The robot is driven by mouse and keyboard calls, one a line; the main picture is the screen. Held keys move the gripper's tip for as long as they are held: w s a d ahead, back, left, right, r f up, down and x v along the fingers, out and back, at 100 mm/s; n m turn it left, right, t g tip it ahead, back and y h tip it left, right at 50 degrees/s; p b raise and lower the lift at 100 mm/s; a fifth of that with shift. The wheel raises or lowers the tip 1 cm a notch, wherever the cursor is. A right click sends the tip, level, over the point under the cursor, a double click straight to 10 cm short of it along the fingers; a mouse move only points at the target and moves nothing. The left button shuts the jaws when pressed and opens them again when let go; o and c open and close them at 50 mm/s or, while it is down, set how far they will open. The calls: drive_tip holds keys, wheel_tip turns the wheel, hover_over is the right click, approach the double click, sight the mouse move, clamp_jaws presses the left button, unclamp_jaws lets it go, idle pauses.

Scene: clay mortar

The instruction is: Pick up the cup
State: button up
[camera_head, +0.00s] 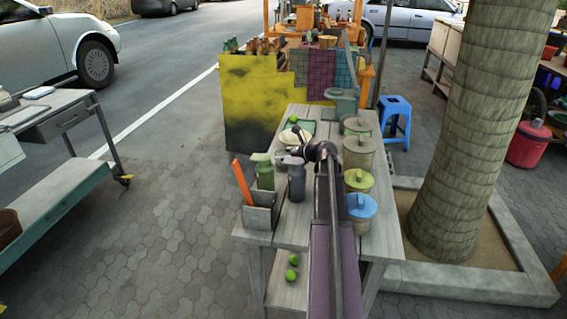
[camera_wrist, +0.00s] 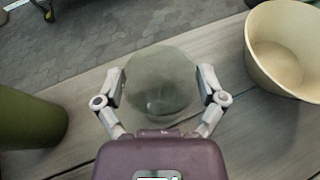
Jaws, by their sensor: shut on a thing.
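The cup (camera_wrist: 160,82) is a translucent grey-green glass, seen from above in the wrist view. My gripper (camera_wrist: 161,76) has one finger against each side of it and is shut on it. The cup stays over or on the grey wooden table (camera_wrist: 85,90); I cannot tell whether its base touches the boards. In the head view my gripper (camera_head: 288,159) is over the left part of the table, and the cup is too small there to make out clearly.
A cream bowl (camera_wrist: 285,60) is close on the right in the wrist view. A green bottle (camera_wrist: 30,120) is close on the left. In the head view a grey bottle (camera_head: 297,183), a utensil box (camera_head: 260,215) and lidded jars (camera_head: 358,155) crowd the table. Limes (camera_head: 292,260) lie lower down.

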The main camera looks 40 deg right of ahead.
drive_tip(key=shift+r, duration=0.2)
wheel_tip(320, 180, up, 10)
drive_tip(key=p, duration=1)
drive_tip(key=shift+f, duration=0.2)
idle(0.6)
wheel_tip(320, 180, up, 10)
drive_tip(key=p, duration=1)
drive_tip(key=shift+r, duration=0.1)
idle(0.3)
wheel_tip(320, 180, up, 17)
drive_tip(key=p, duration=1.7)
